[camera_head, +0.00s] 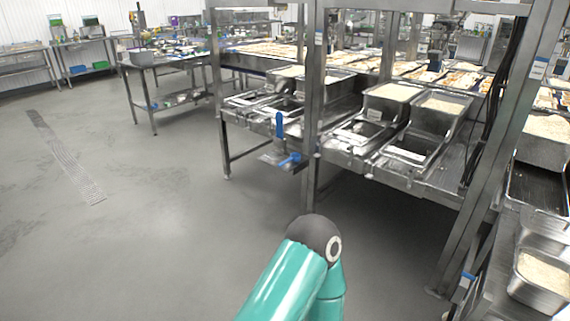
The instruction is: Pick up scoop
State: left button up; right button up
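A blue upright handle-like piece (279,126) shows at the front of the steel line, left of the near post. Just below it, a second blue piece (291,159) sits at a small flat metal part. These look like scoop handles, but they are too small to tell for sure. No other scoop is clear. My teal arm link with a dark joint comes up from the bottom middle, apart from the blue pieces. Neither of my grippers shows in this view.
Steel bins of rice-like grains (395,92) stand on the line. Another bin (520,285) stands at the lower right. A steel post (313,110) rises at the front. Open grey floor (150,240) lies to the left, with a drain grate (65,157).

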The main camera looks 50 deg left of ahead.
aim_at(294, 156)
jog(key=u, duration=0.3)
jog(key=i, duration=0.55)
jog(key=u, duration=1.25)
jog(key=i, duration=1.4)
jog(key=u, duration=0.2)
jog(key=i, duration=1.7)
jog(key=z, duration=0.6)
